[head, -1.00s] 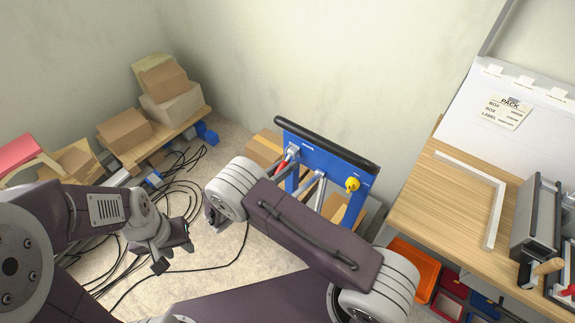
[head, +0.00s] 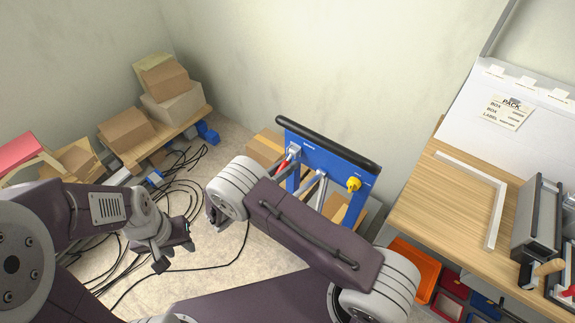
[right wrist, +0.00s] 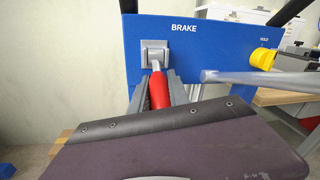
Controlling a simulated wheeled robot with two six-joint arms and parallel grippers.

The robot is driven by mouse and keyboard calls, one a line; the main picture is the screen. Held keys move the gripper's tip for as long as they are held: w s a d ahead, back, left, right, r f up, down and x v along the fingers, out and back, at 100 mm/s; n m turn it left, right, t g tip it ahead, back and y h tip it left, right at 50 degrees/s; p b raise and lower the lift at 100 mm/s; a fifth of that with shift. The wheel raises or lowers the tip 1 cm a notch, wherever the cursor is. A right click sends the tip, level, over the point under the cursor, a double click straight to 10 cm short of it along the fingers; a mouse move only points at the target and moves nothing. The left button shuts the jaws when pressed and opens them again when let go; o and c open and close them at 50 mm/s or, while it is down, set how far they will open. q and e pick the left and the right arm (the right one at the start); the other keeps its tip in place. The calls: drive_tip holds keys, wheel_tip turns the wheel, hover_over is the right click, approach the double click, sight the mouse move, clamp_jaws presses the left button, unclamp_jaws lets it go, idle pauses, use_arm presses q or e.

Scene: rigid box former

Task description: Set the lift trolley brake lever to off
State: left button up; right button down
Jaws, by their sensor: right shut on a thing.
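The brake lever has a red grip (right wrist: 159,91) hanging from a grey bracket (right wrist: 154,52) on the blue trolley panel (right wrist: 216,40), under the word BRAKE. The lever points down and slightly toward me. My right gripper (right wrist: 159,85) is shut on the red grip, with one grey finger on each side of it. In the head view the red grip (head: 282,164) shows at the panel's left end, and my right forearm hides most of that gripper. My left gripper (head: 176,246) is open and empty, low over the floor at left.
A yellow knob (head: 353,184) marked HOLD is at the panel's right end. A grey rod (right wrist: 255,78) crosses right of the lever. A wooden workbench (head: 430,196) and orange bin (head: 413,268) stand at right. Cables (head: 180,185) and a pallet with cartons (head: 126,131) are at left.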

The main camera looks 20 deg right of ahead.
sight(286, 164)
idle(0.5)
drive_tip(key=shift+r+y+p, duration=0.3)
drive_tip(key=shift+p, duration=0.45)
drive_tip(key=r+g+y+p, duration=0.1)
drive_tip(key=g+y+p, duration=0.1)
drive_tip(key=p, duration=0.3)
drive_tip(key=r+g+y+p, duration=0.1)
drive_tip(key=g+y+p, duration=0.1)
drive_tip(key=p, duration=0.3)
drive_tip(key=s+r+n+g+y+p, duration=0.1)
drive_tip(key=g+y+p, duration=0.1)
drive_tip(key=y+p, duration=0.2)
drive_tip(key=shift+a+r+p, duration=0.3)
drive_tip(key=shift+a+p, duration=0.1)
drive_tip(key=shift+p, duration=0.7)
drive_tip(key=shift+g+y+p, duration=0.3)
drive_tip(key=shift+y+p, duration=0.3)
drive_tip(key=shift+p, duration=0.2)
drive_tip(key=shift+f, duration=0.1)
drive_tip(key=c, duration=1.5)
unclamp_jaws()
drive_tip(key=shift+o, duration=1.2)
drive_tip(key=shift+w+d, duration=0.15)
